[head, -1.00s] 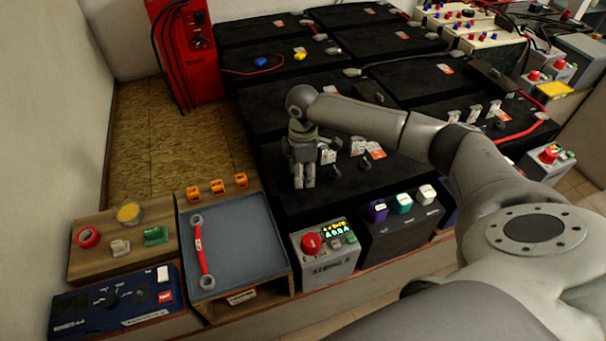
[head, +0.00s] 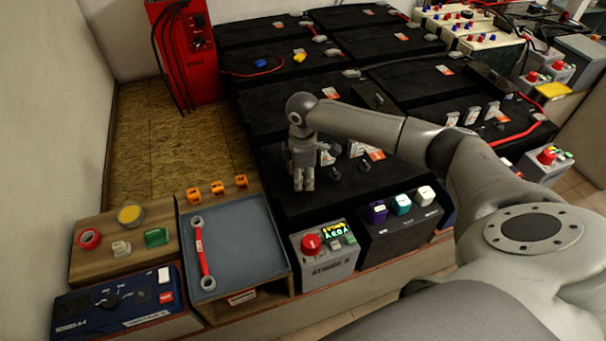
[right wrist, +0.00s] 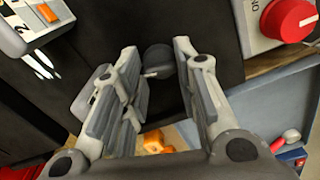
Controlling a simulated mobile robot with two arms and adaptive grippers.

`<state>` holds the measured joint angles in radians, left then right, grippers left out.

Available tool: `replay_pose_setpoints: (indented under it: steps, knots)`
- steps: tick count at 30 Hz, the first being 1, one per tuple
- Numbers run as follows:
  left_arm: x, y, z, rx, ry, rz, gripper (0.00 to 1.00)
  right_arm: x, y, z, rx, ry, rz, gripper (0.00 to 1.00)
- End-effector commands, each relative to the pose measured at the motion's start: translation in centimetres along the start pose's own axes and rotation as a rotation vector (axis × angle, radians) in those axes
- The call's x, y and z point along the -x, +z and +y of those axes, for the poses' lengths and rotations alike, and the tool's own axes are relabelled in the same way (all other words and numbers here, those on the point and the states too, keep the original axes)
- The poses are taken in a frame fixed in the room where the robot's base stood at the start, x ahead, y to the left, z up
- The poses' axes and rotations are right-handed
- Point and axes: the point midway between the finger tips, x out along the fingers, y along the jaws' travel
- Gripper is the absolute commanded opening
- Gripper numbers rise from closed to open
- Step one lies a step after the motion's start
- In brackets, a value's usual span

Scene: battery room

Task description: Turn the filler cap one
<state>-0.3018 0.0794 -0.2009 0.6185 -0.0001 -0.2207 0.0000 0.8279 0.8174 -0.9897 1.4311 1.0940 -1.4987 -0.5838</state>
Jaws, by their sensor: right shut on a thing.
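My right gripper (head: 303,186) points down at the near-left part of the front black battery (head: 310,208). In the right wrist view its two fingers (right wrist: 158,72) are shut on a dark, round filler cap (right wrist: 158,58), one finger on each side. The fingers hide the cap in the head view. Other dark caps (head: 363,166) stand on the battery to the right of the gripper. A white tag with an orange bar (right wrist: 38,22) shows at the wrist view's top left. My left gripper is not in view.
A grey box with a red knob (head: 311,243) stands in front of the battery. A blue-grey tray (head: 240,240) with a red-handled wrench (head: 201,252) is to its left. A red charger (head: 187,50) stands behind. Bare wood floor (head: 165,140) lies left of the batteries.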

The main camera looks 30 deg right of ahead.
Motion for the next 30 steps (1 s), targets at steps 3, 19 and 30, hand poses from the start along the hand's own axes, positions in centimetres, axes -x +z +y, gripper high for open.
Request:
replay_pose_setpoints:
  steps: [3, 19, 30]
  knots:
    - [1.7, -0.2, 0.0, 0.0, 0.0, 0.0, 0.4, 0.5, -0.1, -0.1, -0.057, -0.003, 0.001, 0.04]
    - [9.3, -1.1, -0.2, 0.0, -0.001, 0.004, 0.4, 0.7, -0.1, -0.1, -0.523, -0.005, 0.001, 0.05]
    - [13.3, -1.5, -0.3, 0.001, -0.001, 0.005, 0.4, 0.5, -0.1, -0.1, -0.874, -0.005, 0.0, 0.04]
